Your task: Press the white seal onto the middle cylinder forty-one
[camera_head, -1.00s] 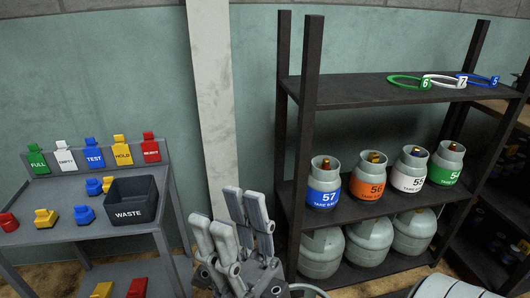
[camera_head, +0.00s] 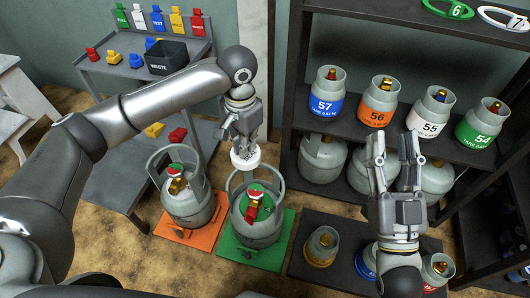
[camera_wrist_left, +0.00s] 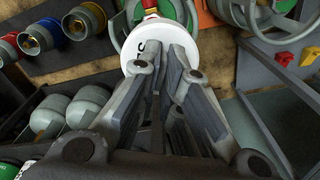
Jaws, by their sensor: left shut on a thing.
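My left gripper (camera_head: 245,142) is shut on the white seal (camera_head: 245,158), a round disc-like piece held just above a grey gas cylinder (camera_head: 258,226) on a green mat. This cylinder has a green and red top and brass valve inside an open collar. In the left wrist view the white seal (camera_wrist_left: 143,50) is at the fingertips, partly hiding the cylinder's top behind it. A similar cylinder (camera_head: 187,208) stands on an orange mat to the left. I cannot read the number forty-one on either. My right gripper (camera_head: 396,150) is open and empty, raised at the right.
A dark shelf (camera_head: 440,152) with labelled cylinders is at the right, and a dark platform (camera_head: 310,228) with several small cylinders stands below my right gripper. A grey table (camera_head: 120,70) with a black WASTE bin (camera_head: 167,57) is at the back left.

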